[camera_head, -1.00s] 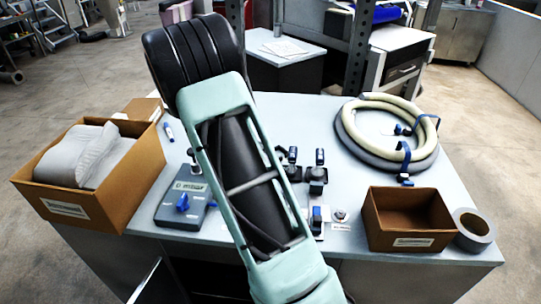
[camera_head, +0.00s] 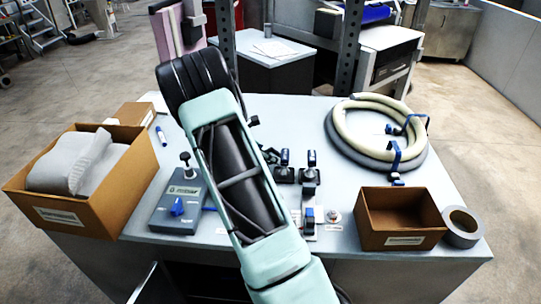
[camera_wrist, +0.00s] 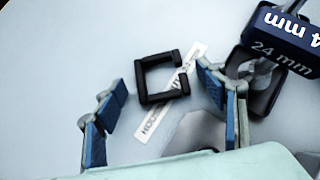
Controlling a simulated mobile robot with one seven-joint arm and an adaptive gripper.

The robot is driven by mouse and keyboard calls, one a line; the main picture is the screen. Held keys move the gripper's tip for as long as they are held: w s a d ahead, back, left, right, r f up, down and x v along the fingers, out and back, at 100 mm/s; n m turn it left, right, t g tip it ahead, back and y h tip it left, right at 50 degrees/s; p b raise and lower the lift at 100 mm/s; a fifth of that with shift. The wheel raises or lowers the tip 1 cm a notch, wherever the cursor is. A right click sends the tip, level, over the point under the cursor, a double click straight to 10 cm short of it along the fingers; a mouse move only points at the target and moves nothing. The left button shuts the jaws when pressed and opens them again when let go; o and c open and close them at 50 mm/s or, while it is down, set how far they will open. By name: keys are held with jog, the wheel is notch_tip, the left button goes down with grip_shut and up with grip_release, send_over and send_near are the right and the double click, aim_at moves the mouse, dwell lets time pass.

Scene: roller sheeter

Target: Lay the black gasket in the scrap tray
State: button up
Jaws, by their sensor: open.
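In the wrist view a black square frame (camera_wrist: 143,82), broken by a gap on its right side, lies on the pale table across a white label strip. It may be the gasket; I cannot tell for sure. My gripper (camera_wrist: 163,85) is open, with its blue-padded fingers on either side of the near part of this frame and nothing held. In the head view my arm hides the gripper and the frame. A brown open box (camera_head: 402,241) with a white label stands at the table's front right and looks empty. It may be the scrap tray; its label is unreadable.
A blue block marked 24 mm (camera_wrist: 285,38) sits over a black base close to my right finger. Blue-topped fixtures (camera_head: 310,170), a grey-blue device (camera_head: 180,208), a coiled hose (camera_head: 332,145), a tape roll (camera_head: 461,228) and a larger carton (camera_head: 130,185) occupy the table.

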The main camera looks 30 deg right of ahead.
jog(key=c, duration=1.2)
jog(key=shift+c, duration=0.2)
jog(key=shift+r, duration=0.15)
